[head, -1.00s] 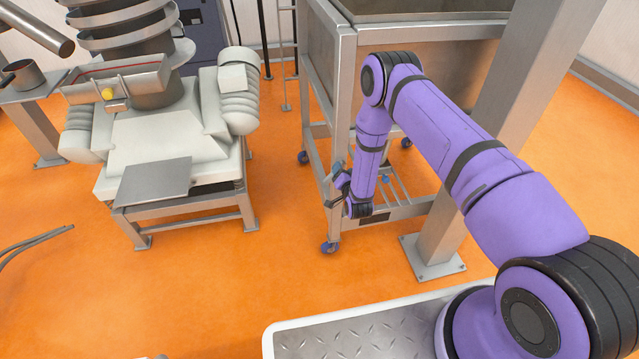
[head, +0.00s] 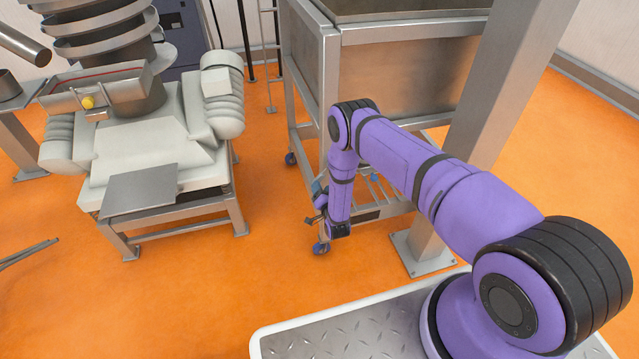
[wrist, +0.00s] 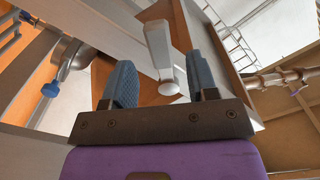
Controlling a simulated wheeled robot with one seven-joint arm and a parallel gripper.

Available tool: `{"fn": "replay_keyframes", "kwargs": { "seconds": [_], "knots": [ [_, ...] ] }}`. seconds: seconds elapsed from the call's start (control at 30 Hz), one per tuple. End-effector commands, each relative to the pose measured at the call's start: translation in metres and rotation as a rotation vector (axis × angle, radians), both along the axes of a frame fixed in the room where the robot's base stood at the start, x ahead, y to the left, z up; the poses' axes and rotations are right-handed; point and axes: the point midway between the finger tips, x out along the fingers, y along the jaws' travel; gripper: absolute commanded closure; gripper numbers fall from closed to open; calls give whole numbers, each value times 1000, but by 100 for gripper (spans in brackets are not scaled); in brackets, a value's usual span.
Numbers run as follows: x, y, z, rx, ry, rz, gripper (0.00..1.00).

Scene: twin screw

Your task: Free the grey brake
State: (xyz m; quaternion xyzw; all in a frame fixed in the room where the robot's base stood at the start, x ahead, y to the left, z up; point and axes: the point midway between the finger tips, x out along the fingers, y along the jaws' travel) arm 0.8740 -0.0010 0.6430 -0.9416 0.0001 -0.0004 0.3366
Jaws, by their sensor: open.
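My gripper (head: 312,205) is in front of the near left leg of the steel wheeled bin frame (head: 322,120), low down near its caster (head: 320,248). In the wrist view its two blue-padded fingers (wrist: 161,85) stand apart with nothing held. A light grey lever with a rounded end (wrist: 160,42) shows in the gap, beyond or level with the fingertips; I cannot tell its exact depth. It looks like the grey brake, though the view does not make this certain. In the head view the brake is too small or hidden to make out.
A round metal fitting with a blue knob (wrist: 50,90) is at the left of the wrist view. A pipe with a joint (wrist: 285,78) is at the right. A pale machine (head: 155,150) stands left; orange floor between is clear.

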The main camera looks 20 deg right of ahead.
Motion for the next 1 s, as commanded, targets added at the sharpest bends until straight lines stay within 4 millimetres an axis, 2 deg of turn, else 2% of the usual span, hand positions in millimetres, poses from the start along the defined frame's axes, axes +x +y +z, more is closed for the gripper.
{"fn": "replay_keyframes", "kwargs": {
  "seconds": [0.1, 0.3, 0.63, 0.87, 1.0],
  "knots": [
    [17, 0, 0, 0, -1, 0, 47],
    [33, 0, 0, 1, 0, 0, 47],
    [35, 0, 0, 0, 1, 0, 47],
    [35, 0, 0, 0, 1, 1, 100],
    [35, 0, 0, 1, 1, 1, 100]
  ]
}}
